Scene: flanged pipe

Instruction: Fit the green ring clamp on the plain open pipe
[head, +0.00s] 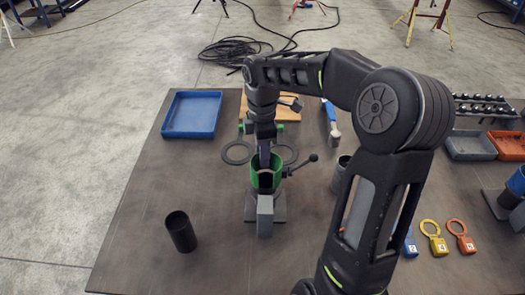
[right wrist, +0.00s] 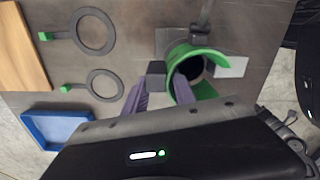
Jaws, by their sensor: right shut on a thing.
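The green ring clamp (head: 267,179) is at the middle of the table, at the top of a short upright piece on a grey base plate (head: 280,207). In the right wrist view the green clamp (right wrist: 209,91) curves about a dark round pipe opening (right wrist: 194,70); whether it is fully seated cannot be told. A dark block (right wrist: 156,70) sits at its side. My right gripper (head: 264,160) reaches down from above and is shut on the clamp; its purple fingers (right wrist: 160,92) show at the block and opening. A grey block (head: 265,215) stands in front. My left gripper is not in view.
A black tube (head: 181,232) stands at the front left and another cylinder (head: 341,172) to the right. Two dark rings (head: 237,153) lie behind the clamp, with a lever knob (head: 313,157) beside it. A blue tray (head: 192,114) is at the back left. The left front table is mostly clear.

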